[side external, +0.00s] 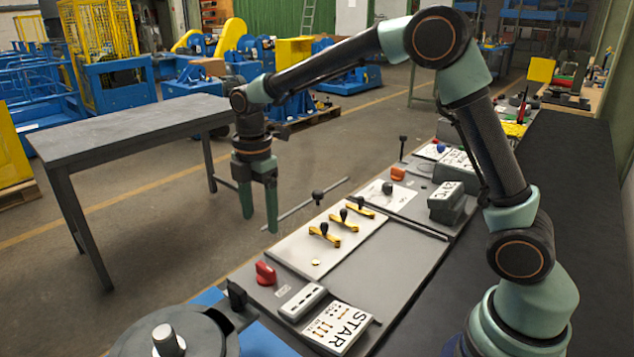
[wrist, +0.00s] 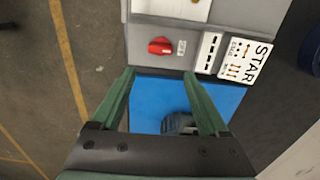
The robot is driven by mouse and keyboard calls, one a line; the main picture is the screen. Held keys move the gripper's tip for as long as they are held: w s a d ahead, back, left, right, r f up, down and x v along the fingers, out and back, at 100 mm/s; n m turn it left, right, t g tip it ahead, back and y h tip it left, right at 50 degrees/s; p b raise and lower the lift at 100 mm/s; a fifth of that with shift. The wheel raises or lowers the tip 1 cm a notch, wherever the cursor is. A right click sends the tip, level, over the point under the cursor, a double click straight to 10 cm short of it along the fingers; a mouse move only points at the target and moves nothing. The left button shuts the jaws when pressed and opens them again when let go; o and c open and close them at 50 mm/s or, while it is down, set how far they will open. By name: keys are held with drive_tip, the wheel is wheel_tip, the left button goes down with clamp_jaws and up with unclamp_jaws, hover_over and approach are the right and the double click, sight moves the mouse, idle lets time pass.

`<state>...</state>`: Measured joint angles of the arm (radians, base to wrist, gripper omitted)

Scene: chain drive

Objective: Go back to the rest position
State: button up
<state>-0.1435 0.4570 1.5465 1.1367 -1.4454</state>
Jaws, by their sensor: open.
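My gripper (side external: 259,207) hangs pointing down in the side external view, in the air beyond the far edge of the panel. Its two green fingers are apart with nothing between them. In the wrist view my gripper (wrist: 160,72) is also open and empty, its fingertips seen over the panel's edge and a blue surface (wrist: 150,98). The grey control panel (side external: 395,275) lies on the bench below and to the right of my gripper.
A dark grey table (side external: 125,127) stands at the left with open floor around it. A dark round machine part (side external: 172,335) rises at the front. An orange button (side external: 398,174) and a grey box (side external: 447,205) sit farther along the panel. Blue machinery (side external: 130,75) stands behind.

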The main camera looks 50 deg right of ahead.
drive_tip(key=s+d+r+m+t, duration=0.2)
drive_tip(key=s+d+r+m, duration=0.1)
drive_tip(key=s+m, duration=0.5)
drive_tip(key=s+d+r+m+t, duration=0.3)
drive_tip(key=s+r+m, duration=0.2)
drive_tip(key=s+m, duration=0.4)
drive_tip(key=shift+d+r+m+t, duration=0.2)
drive_tip(key=shift+d+m+t, duration=0.1)
drive_tip(key=shift+m, duration=0.3)
